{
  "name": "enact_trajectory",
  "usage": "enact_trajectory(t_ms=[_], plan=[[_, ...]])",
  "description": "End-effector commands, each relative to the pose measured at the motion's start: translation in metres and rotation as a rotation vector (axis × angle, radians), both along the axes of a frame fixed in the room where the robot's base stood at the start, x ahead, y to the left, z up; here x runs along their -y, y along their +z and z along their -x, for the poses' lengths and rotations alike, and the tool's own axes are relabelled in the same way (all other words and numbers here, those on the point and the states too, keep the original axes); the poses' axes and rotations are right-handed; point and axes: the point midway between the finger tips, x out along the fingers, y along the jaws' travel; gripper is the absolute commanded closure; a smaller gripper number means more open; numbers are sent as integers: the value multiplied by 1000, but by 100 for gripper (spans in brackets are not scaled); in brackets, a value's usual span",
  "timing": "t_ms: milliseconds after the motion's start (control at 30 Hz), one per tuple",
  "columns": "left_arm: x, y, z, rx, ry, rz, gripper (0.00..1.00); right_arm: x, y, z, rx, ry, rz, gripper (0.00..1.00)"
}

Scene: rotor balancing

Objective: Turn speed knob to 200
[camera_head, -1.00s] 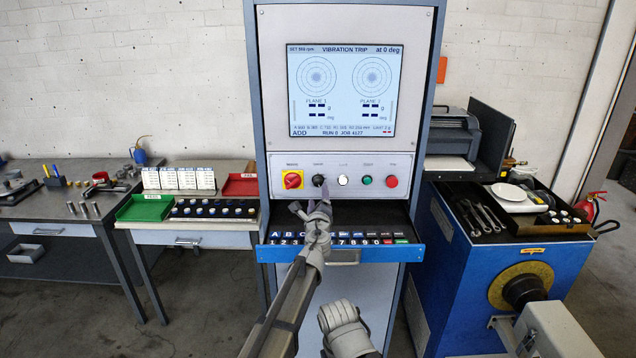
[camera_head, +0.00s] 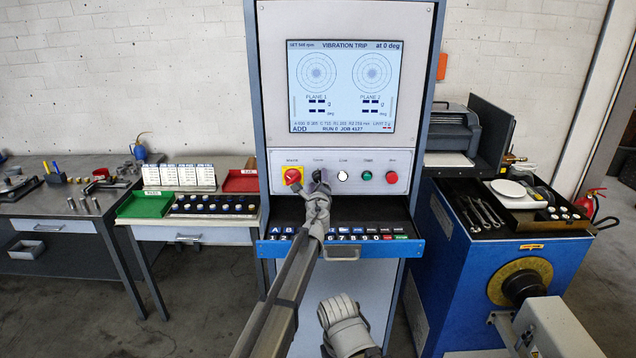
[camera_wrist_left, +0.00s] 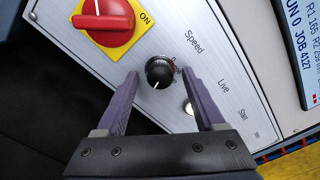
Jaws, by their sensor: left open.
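The speed knob (camera_wrist_left: 159,72) is a small round black knob with a white pointer line, labelled "Speed", on the grey control panel (camera_wrist_left: 70,40). In the wrist view it lies between the tips of my left gripper (camera_wrist_left: 161,73), with a gap visible on each side. The jaws are open, and I cannot tell how deep they reach around the knob. In the head view my left gripper (camera_head: 317,184) is at the panel and partly hides the knob. The screen (camera_head: 344,88) above shows a set-rpm line too small to read surely.
A red and yellow main switch (camera_head: 293,176) is just left of the knob. White (camera_head: 342,176), green (camera_head: 367,176) and red (camera_head: 391,177) buttons are to its right. An open drawer (camera_head: 340,250) with lettered tiles juts out below the panel, under my left arm.

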Motion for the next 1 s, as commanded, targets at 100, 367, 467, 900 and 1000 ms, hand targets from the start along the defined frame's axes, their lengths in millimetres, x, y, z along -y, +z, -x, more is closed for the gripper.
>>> enact_trajectory(t_ms=[100,367,467,900,1000], plan=[[0,0,1,0,0,0,32,0,0,0,0,0,0,50],[0,0,1,0,0,0,61,0,0,0,0,0,0,50],[0,0,1,0,0,0,72,0,0,0,0,0,0,50],[0,0,1,0,0,1,100,0,0,0,0,0,0,50],[0,0,1,0,0,8,100,0,0,0,0,0,0,50]])
